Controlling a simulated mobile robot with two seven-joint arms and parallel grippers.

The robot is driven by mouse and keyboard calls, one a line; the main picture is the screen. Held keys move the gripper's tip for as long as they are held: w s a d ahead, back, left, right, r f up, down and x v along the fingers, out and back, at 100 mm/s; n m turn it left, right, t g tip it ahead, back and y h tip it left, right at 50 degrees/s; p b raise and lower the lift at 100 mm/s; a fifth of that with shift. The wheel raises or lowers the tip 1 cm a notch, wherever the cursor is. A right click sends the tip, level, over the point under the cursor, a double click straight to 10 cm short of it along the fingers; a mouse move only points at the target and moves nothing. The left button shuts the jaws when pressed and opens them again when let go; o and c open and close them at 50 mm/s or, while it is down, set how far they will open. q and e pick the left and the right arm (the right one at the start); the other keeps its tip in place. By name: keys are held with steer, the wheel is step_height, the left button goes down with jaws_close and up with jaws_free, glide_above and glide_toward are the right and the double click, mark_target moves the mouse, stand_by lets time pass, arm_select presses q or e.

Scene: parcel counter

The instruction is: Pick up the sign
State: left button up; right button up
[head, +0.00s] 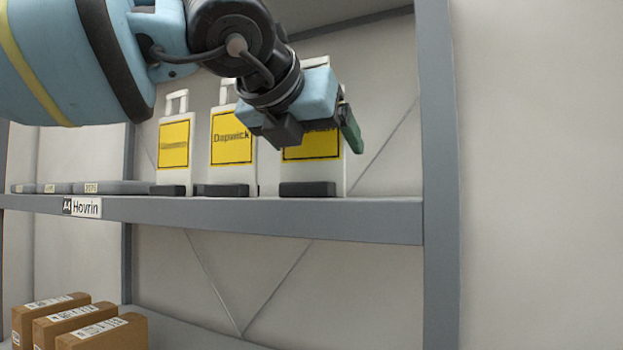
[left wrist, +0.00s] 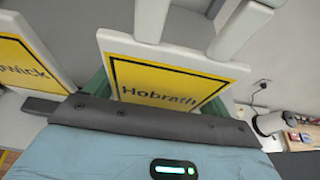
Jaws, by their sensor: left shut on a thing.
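Several white signs with handles and yellow panels stand upright in dark bases on the shelf. The rightmost sign (head: 328,177) reads "Hobrath" in the left wrist view (left wrist: 165,88). My left gripper (head: 320,128) is shut on this sign, with green fingers at its two sides, and covers its upper part in the head view. The sign's foot is at its dark base (head: 307,189); I cannot tell whether it is lifted at all. The "Dapwick" sign (head: 232,137) stands to its left, and another sign (head: 174,145) stands further left. My right gripper is in neither view.
The grey shelf board (head: 330,217) bears a "Hovrin" label (head: 82,207). Flat grey items (head: 90,187) lie at its left. A grey upright (head: 438,150) stands right of the signs. Brown boxes (head: 100,335) sit on the lower shelf.

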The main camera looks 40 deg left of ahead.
mark_target(312, 60)
arm_select(q)
step_height(312, 60, up, 9)
steer(key=p, duration=0.3)
steer(key=shift+f, duration=0.1)
steer(key=shift+r, duration=0.65)
steer(key=shift+f, duration=0.1)
